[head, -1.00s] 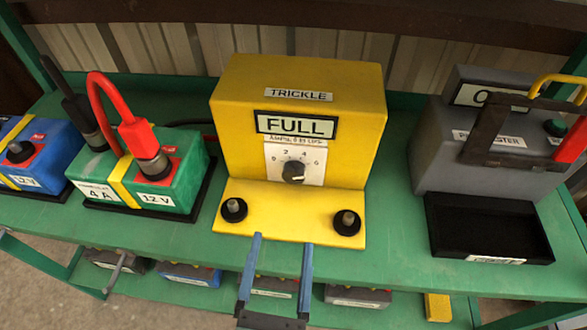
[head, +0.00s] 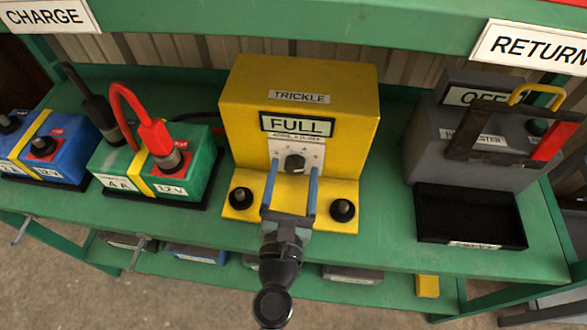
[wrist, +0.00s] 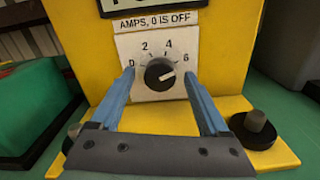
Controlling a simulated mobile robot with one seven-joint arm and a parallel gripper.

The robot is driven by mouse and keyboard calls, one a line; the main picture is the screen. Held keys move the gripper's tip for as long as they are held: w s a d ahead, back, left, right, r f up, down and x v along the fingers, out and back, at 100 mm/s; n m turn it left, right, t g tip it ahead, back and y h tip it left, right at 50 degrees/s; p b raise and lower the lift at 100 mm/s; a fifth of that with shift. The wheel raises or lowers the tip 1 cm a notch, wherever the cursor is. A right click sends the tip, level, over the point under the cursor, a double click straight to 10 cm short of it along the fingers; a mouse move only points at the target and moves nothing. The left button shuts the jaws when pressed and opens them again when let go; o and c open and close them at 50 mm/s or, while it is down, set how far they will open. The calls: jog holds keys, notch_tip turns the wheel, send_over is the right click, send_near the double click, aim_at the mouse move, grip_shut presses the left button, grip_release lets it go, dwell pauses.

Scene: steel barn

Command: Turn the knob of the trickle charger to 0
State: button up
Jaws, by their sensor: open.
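The yellow trickle charger (head: 240,110) stands on the green bench, its display reading FULL. Its round black knob (head: 295,163) sits on a white dial plate marked 0, 2, 4 and 6, with 0 at the left. In the wrist view, the white mark on the knob (wrist: 160,74) points right, close to the 6 side. My gripper (head: 295,172) is open and empty in front of the dial. Its blue fingers (wrist: 160,82) show on either side of the knob, with gaps; I cannot tell how deep they reach.
Two black terminals (head: 343,210) stand on the charger's front ledge. A green battery (head: 195,165) with a red clamp is at left, beside a blue battery (head: 60,160). A grey tester (head: 425,150) and black tray (head: 470,215) are at right.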

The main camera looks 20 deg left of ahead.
jog(key=shift+w, duration=0.15)
grip_shut()
dwell(0.4)
jog(key=shift+n, duration=0.3)
jog(key=n, duration=0.5)
jog(key=shift+n, duration=0.4)
jog(key=n, duration=1.2)
jog(key=shift+n, duration=0.3)
jog(key=n, duration=0.6)
jog(key=shift+n, duration=0.3)
